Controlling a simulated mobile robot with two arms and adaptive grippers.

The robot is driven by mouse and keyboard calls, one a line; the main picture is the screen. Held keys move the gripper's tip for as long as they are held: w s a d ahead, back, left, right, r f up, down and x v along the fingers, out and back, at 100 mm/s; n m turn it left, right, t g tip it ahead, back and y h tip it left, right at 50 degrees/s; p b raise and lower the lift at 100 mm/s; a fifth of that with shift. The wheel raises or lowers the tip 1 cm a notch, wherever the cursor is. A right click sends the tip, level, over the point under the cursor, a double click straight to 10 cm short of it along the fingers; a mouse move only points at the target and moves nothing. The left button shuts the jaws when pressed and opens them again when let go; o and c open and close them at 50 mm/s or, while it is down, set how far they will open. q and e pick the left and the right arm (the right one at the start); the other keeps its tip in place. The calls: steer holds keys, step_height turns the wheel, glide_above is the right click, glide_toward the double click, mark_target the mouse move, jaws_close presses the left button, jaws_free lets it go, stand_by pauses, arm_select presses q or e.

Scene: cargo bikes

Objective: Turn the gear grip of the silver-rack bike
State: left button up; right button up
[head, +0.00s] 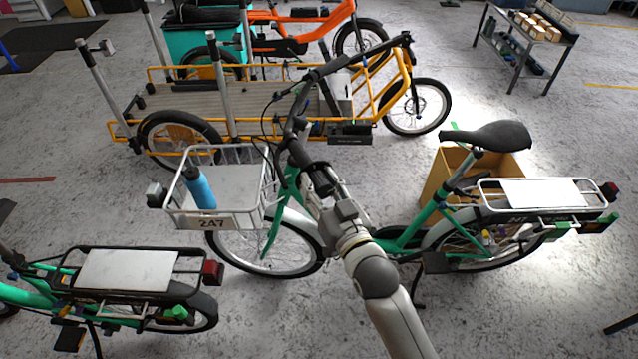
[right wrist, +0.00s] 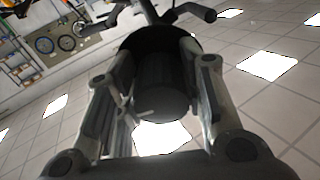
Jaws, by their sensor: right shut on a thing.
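The silver-rack bike (head: 405,240) is green, with a light silver rack (head: 545,193) behind its saddle and a white front basket (head: 232,215). It stands upright across the middle of the head view. My right gripper (head: 328,187) reaches up to the near end of its handlebar and is shut on the dark gear grip. In the right wrist view, the two fingers of my right gripper (right wrist: 162,98) lie on either side of the thick dark gear grip (right wrist: 160,75). Fingers and wrist partly hide the grip in the head view. My left gripper is not in view.
A blue bottle (head: 200,188) stands in the front basket. Another green bike (head: 135,285) with a black-framed rack is at the lower left. A yellow cargo bike (head: 180,130) stands behind. A cardboard box (head: 440,180) is behind the saddle area. Floor at lower right is mostly clear.

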steer(key=shift+r+n, duration=0.1)
steer(key=shift+n, duration=0.2)
steer(key=n+p, duration=0.2)
steer(key=n, duration=0.2)
steer(key=shift+d+n+y+p, duration=0.1)
steer(key=shift+n+y+p, duration=0.35)
steer(key=shift+n, duration=1.65)
steer(key=o, duration=1)
steer(key=shift+o, duration=0.2)
steer(key=v, duration=1.2)
steer(key=shift+r, duration=0.25)
